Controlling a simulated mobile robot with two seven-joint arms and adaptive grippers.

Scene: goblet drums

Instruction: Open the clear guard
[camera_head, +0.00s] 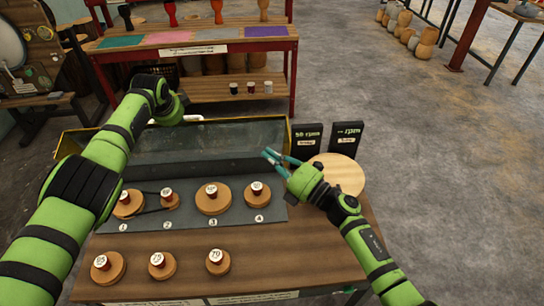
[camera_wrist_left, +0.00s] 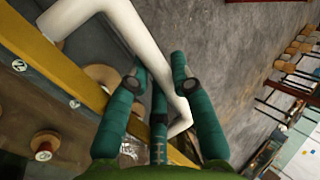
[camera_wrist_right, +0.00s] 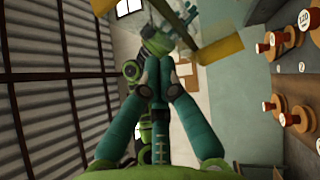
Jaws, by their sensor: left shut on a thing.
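The clear guard (camera_head: 215,142) is a see-through panel in a yellow frame along the back of the workbench, behind the wooden discs. A white bar handle (camera_head: 192,118) shows at its upper edge; it crosses the left wrist view (camera_wrist_left: 122,22). My left gripper (camera_wrist_left: 160,82) is shut on this white handle, one finger on each side. In the head view my left arm partly hides the grip. My right gripper (camera_head: 266,153) is at the guard's right end, above the bench. Its fingertips meet, with nothing seen between them (camera_wrist_right: 158,68).
Numbered discs with capped knobs (camera_head: 213,200) stand on a grey mat; several more (camera_head: 101,266) are in front. Two black sign cards (camera_head: 307,140) and a round wooden board (camera_head: 340,175) are at the right. A red shelf table (camera_head: 190,42) stands behind.

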